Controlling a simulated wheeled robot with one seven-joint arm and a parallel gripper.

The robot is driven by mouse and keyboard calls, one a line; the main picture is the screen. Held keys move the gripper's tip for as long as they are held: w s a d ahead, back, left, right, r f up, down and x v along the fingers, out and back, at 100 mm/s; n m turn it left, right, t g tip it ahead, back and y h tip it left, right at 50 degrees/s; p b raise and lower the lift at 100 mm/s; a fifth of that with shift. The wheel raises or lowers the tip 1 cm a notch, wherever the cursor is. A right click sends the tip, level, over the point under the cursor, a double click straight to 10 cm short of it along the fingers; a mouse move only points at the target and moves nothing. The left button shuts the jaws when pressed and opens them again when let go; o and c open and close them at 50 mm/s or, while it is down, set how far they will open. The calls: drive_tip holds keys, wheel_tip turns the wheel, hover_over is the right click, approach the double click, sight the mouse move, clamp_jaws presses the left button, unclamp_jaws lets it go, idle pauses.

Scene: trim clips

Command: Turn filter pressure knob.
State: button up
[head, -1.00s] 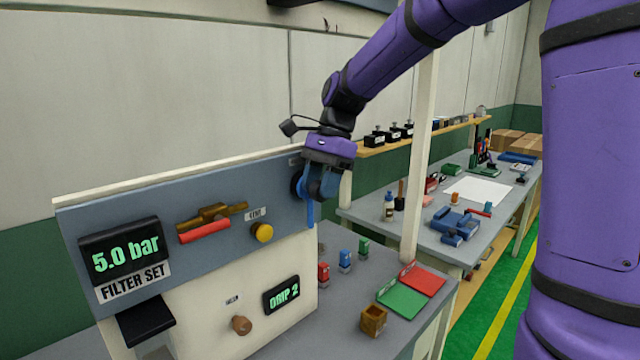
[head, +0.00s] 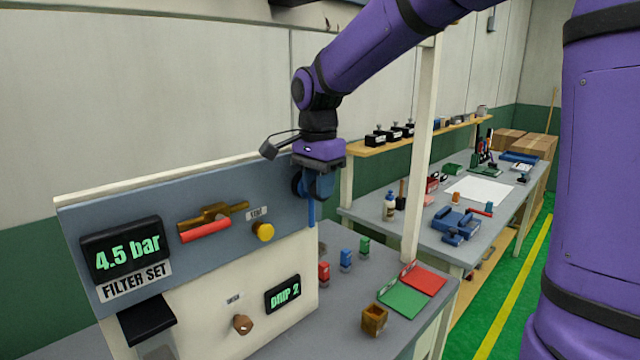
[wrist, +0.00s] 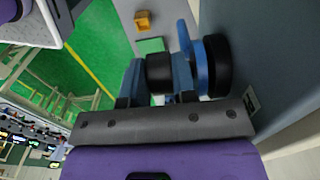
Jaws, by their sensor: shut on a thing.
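The filter pressure knob is at the right end of the grey-blue panel (head: 190,215). In the wrist view it has a black base (wrist: 216,66), a blue crank-like part (wrist: 202,62) and a black cylindrical grip (wrist: 159,73). In the head view my gripper (head: 318,188) mostly covers the knob. My gripper's blue fingers (wrist: 160,80) are shut on the black grip, one on each side. The filter set display (head: 125,250) reads 4.5 bar.
The panel also carries a red-handled brass valve (head: 205,231) and a yellow knob (head: 264,232). Below are a brown knob (head: 242,324) and a DRIP 2 display (head: 282,294). Red, blue and green small blocks (head: 345,259) stand on the bench to the right.

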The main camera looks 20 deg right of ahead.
drive_tip(key=h, duration=0.1)
drive_tip(key=t+h, duration=0.1)
drive_tip(key=h, duration=0.1)
drive_tip(key=t+h, duration=0.1)
drive_tip(key=h, duration=0.1)
drive_tip(key=shift+s+a+f, duration=0.1)
drive_tip(key=shift+a+f, duration=0.15)
drive_tip(key=shift+a, duration=0.15)
drive_tip(key=shift+f+t+h, duration=0.15)
drive_tip(key=shift+t+h, duration=0.35)
drive_tip(key=shift+h, duration=0.55)
drive_tip(key=shift+f+t+h, duration=0.1)
drive_tip(key=shift+t+h, duration=0.4)
drive_tip(key=shift+h, duration=0.55)
drive_tip(key=shift+s, duration=0.1)
drive_tip(key=o, duration=0.9)
